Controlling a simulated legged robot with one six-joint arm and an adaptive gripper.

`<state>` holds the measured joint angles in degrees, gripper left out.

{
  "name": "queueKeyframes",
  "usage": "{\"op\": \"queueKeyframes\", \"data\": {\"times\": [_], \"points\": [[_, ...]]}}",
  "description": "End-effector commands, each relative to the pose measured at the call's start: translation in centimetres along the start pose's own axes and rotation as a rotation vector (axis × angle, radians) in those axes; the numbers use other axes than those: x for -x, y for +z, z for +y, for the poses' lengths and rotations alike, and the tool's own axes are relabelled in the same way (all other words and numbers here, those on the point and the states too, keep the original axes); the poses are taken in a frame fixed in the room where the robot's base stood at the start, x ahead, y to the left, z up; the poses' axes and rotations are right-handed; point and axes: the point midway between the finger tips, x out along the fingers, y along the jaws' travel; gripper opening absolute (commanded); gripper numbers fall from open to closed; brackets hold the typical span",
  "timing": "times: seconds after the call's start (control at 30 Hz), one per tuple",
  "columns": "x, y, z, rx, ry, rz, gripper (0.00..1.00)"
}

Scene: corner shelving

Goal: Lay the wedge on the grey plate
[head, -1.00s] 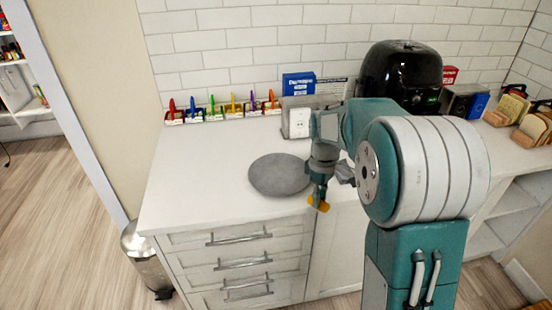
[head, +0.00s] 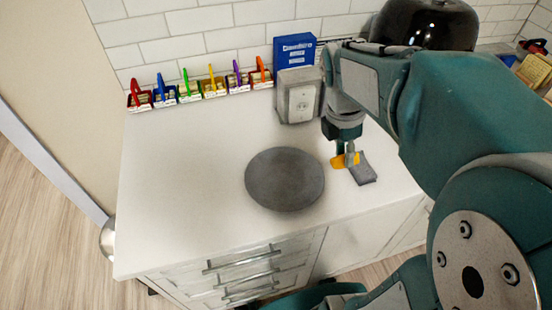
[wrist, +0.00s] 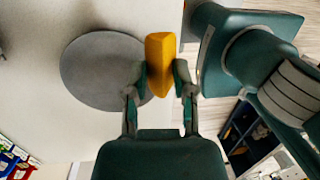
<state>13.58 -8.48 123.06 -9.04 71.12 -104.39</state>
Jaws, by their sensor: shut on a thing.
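The yellow-orange wedge (head: 340,161) is in my gripper (head: 350,158), to the right of the round grey plate (head: 285,180) in the head view. In the wrist view, the wedge (wrist: 160,55) is clamped between both fingertips of my gripper (wrist: 161,80), its length pointing away from the palm. The plate (wrist: 95,70) lies flat and empty on the counter, left of the wedge, whose left side comes close to the plate's rim in that picture. The height of the wedge above the counter is hard to judge.
The white counter (head: 190,200) is clear left of the plate. Small colourful bins (head: 200,88) line the wall. A grey outlet box (head: 299,95), a blue box (head: 294,53) and a black appliance (head: 425,22) stand behind. A small grey piece (head: 365,170) shows beside my gripper; its nature is unclear.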

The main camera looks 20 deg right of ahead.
Motion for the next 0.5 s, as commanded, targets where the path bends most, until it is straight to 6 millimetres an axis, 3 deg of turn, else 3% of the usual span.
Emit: {"op": "queueKeyframes", "data": {"times": [0.4,0.5], "points": [[-2.4,-6.9,6.4,0.005,-0.003,0.001,0.07],[-4.1,-8.0,7.5,0.003,-0.005,0.001,0.07]]}}
